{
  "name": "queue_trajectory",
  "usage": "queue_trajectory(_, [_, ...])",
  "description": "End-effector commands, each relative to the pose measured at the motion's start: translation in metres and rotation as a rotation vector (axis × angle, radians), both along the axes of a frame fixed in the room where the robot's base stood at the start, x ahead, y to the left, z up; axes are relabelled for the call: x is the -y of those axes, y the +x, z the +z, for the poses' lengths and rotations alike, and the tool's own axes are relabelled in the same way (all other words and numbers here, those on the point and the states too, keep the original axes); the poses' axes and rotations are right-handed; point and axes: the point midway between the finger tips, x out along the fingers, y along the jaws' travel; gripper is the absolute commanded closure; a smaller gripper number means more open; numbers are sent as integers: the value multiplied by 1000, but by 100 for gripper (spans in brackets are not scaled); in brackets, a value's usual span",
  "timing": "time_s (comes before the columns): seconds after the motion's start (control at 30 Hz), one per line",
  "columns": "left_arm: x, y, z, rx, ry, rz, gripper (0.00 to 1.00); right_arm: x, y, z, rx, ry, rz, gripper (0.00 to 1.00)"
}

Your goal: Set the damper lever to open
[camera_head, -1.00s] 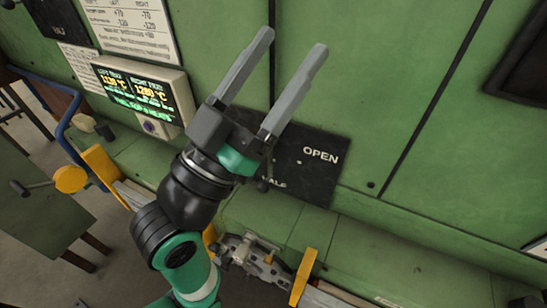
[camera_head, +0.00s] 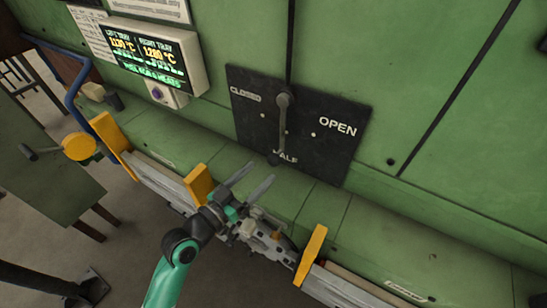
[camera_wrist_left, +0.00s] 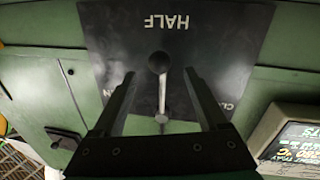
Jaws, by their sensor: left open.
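The damper lever (camera_head: 282,128) is a dark grey arm on a black plate (camera_head: 335,155) marked CLOSED, HALF and OPEN. It hangs down from its pivot, and its ball knob (camera_head: 273,158) is at HALF. My left gripper (camera_head: 260,172) is open and empty, just below the knob in the head view, its fingers pointing up toward the plate. In the left wrist view the knob (camera_wrist_left: 158,62) appears in the gap between the open fingertips (camera_wrist_left: 160,74); whether it lies that deep between them I cannot tell. My right gripper is not in view.
A temperature display (camera_head: 150,55) is on the green furnace wall, left of the plate. Below are yellow brackets (camera_head: 198,186) and a grey metal mechanism (camera_head: 265,243) near my left gripper.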

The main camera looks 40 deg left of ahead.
Motion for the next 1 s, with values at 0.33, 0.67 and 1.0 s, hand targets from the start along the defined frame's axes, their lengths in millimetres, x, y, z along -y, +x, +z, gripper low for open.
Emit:
queue_trajectory(0.33, [-6,64,1,1,0,-1,24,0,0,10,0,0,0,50])
queue_trajectory(0.67, [-6,69,0,1,0,-1,24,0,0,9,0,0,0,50])
queue_trajectory(1.0, [-6,69,0,0,0,0,85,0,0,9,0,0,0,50])
